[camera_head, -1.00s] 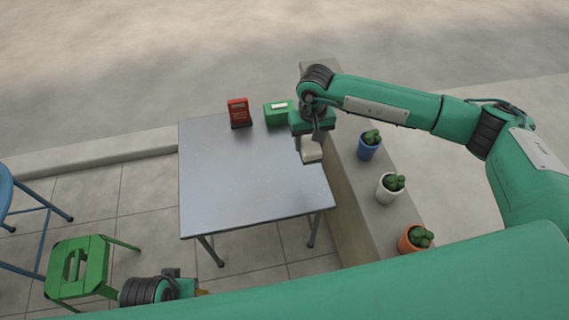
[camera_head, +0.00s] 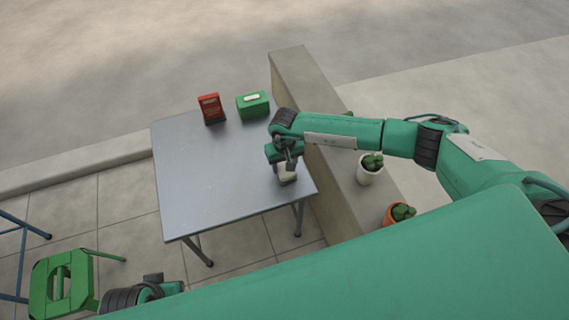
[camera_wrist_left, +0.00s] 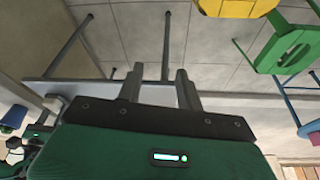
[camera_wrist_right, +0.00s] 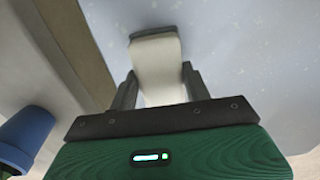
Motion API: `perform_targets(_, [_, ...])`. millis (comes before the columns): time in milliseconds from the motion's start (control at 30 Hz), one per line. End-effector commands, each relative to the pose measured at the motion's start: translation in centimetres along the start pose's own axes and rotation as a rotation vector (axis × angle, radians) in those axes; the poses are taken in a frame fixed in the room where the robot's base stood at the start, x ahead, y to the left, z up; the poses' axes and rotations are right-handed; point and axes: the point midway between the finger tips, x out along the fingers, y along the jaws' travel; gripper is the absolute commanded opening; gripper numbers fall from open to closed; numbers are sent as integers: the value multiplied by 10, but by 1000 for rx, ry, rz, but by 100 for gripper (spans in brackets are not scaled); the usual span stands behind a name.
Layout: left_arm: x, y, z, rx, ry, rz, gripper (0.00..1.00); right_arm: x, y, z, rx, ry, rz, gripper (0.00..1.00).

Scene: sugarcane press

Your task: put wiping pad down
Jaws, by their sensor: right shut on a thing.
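The wiping pad (camera_head: 287,174) is a small whitish block at the right side of the grey metal table (camera_head: 205,195). My right gripper (camera_head: 285,168) is shut on it from above. In the right wrist view the pale pad (camera_wrist_right: 157,60) sits between the two dark fingers (camera_wrist_right: 158,85), with the table surface (camera_wrist_right: 240,60) behind it. I cannot tell whether the pad touches the table. My left gripper (camera_wrist_left: 158,85) is open and empty, its fingers apart, in the left wrist view; its fingers are hidden in the head view.
A red box (camera_head: 210,108) and a green box (camera_head: 253,104) stand at the table's far edge. A low concrete wall (camera_head: 330,130) runs along the right, with potted cacti (camera_head: 370,170) on it. A green stool (camera_head: 62,283) stands at lower left. The table's middle is clear.

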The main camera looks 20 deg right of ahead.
Motion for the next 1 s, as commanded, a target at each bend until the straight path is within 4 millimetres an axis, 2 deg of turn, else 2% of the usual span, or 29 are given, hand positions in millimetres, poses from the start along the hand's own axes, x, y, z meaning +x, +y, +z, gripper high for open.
perform_targets(400, [-5,0,-1,0,11,0,36,3,0,-1,0,1,0,30])
perform_targets(433, [-7,0,-2,0,13,0,36,3,0,0,0,1,0,52])
perform_targets(533, [-8,0,-2,0,15,0,36,2,0,0,0,1,0,70])
perform_targets(867, [-9,0,-2,0,13,0,36,1,0,0,0,1,0,70])
perform_targets(1000, [-4,0,0,-1,4,0,36,-12,0,-2,-1,4,-1,70])
